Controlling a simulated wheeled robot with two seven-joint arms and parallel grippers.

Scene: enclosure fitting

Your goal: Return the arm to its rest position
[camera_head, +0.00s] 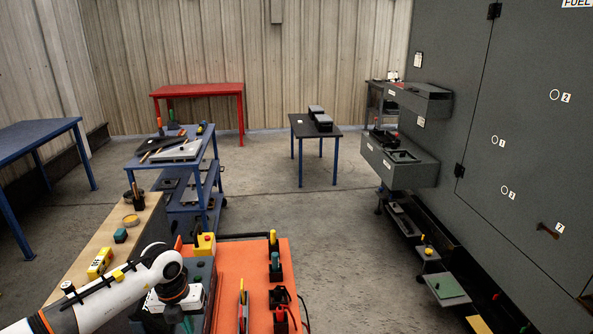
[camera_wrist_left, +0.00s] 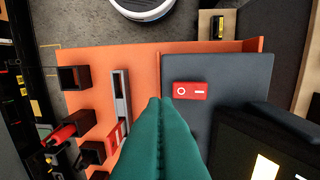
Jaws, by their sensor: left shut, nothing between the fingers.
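My left arm comes in from the lower left of the head view, and its wrist is bent down over the grey area beside the orange worktop (camera_head: 258,255). My left gripper (camera_head: 187,323) is partly hidden there by my wrist. In the left wrist view the green fingers of my left gripper (camera_wrist_left: 161,100) are pressed together with nothing between them. They point over the edge between the orange worktop and a dark grey panel (camera_wrist_left: 232,72). A red block with white marks (camera_wrist_left: 191,90) lies on that panel, just beyond the fingertips. My right gripper is in neither view.
Black holders (camera_head: 275,271) with tools stand on the orange worktop. A yellow box with a red button (camera_head: 204,244) stands at its far left corner. A wooden bench (camera_head: 98,244) lies to the left, a blue cart (camera_head: 186,195) beyond. A tall grey cabinet (camera_head: 515,130) bounds the right. Open floor lies ahead.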

